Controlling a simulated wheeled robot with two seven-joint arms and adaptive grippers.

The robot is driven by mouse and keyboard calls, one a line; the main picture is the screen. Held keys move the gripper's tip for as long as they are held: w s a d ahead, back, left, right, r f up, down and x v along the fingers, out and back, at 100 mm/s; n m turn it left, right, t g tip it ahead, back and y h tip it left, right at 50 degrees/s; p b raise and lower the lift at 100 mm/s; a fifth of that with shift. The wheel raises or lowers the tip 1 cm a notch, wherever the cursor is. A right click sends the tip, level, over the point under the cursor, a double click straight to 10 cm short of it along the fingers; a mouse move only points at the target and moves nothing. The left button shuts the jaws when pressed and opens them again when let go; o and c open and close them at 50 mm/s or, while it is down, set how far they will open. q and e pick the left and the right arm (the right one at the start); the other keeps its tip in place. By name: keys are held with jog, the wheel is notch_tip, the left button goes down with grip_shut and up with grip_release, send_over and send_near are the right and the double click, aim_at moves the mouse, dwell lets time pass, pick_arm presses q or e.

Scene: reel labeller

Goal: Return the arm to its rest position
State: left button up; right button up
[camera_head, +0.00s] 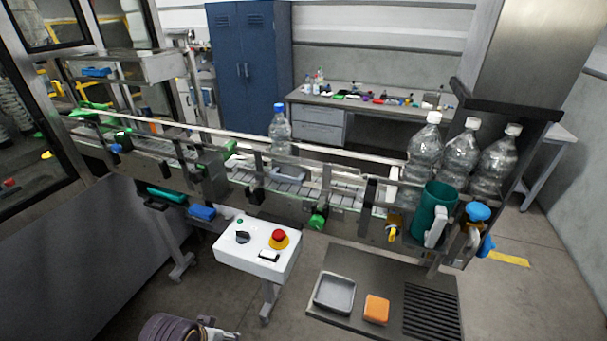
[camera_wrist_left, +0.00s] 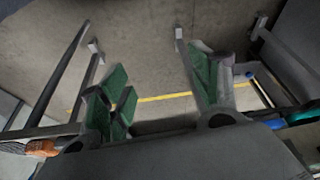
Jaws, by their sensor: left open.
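In the left wrist view my left gripper (camera_wrist_left: 160,92) is open, with its two green-padded fingers spread well apart. Nothing is between the fingers; bare grey floor and a yellow floor line (camera_wrist_left: 165,97) show beyond them. No finger touches anything that I can see. In the head view neither gripper can be made out clearly. My right gripper is in neither view.
A conveyor (camera_head: 290,188) crosses the head view, carrying a blue-capped bottle (camera_head: 280,130) and several large clear bottles (camera_head: 460,153) at its right. A white control box (camera_head: 256,250) with a red button stands in front. A grey tray (camera_head: 334,293) and orange block (camera_head: 376,309) lie at the lower right.

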pick_arm(q)
jog(key=s+a+f+g+b, duration=0.1)
jog(key=s+f, duration=0.1)
jog(key=f, duration=1.6)
jog(key=s+a+f+g+b, duration=0.1)
jog(key=s+f, duration=0.1)
jog(key=f, duration=1.6)
jog(key=s+a+f+g+b, duration=0.1)
jog(key=s+a+f+b, duration=0.1)
jog(key=s+f, duration=1.9)
jog(key=shift+s+a+y, duration=0.4)
jog(key=shift+s+a, duration=0.05)
jog(key=shift+a, duration=0.25)
